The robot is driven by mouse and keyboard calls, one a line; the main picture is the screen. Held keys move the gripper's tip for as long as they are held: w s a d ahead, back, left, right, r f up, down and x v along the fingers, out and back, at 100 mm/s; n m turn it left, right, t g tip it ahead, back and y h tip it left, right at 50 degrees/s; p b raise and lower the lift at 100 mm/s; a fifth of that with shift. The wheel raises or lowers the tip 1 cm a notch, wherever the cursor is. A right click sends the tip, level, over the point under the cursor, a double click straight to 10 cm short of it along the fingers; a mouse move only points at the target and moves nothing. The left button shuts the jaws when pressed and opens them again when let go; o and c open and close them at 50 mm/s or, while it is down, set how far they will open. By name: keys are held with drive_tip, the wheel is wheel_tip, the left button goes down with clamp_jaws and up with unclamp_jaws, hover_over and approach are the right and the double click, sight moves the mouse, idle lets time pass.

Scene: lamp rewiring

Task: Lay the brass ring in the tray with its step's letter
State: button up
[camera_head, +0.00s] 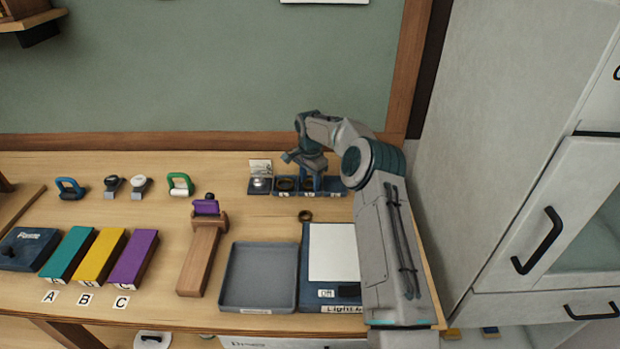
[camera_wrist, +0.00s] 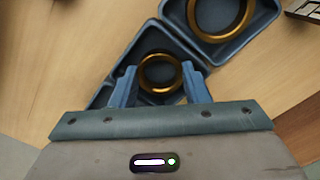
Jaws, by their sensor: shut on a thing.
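My gripper (camera_head: 310,184) reaches down at the small blue trays (camera_head: 272,191) at the back of the bench. In the wrist view my gripper (camera_wrist: 160,84) is shut on a brass ring (camera_wrist: 160,57), with one blue finger at each side of it. The ring is over or inside one blue tray (camera_wrist: 98,98); I cannot tell whether it touches the floor. A larger brass ring (camera_wrist: 215,38) lies in the neighbouring tray (camera_wrist: 268,20). Another dark brassy ring (camera_head: 305,220) lies on the bench in front of the trays. The tray letters are too small to read.
A grey tray (camera_head: 258,305) and a pale panel (camera_head: 333,252) stand in front. A wooden stand (camera_head: 202,258) with a purple piece is left of them. Teal, yellow and purple blocks (camera_head: 100,256) marked A, B, C are further left.

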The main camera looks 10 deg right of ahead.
drive_tip(key=o, duration=0.7)
drive_tip(key=shift+f, duration=0.15)
drive_tip(key=shift+o, duration=0.2)
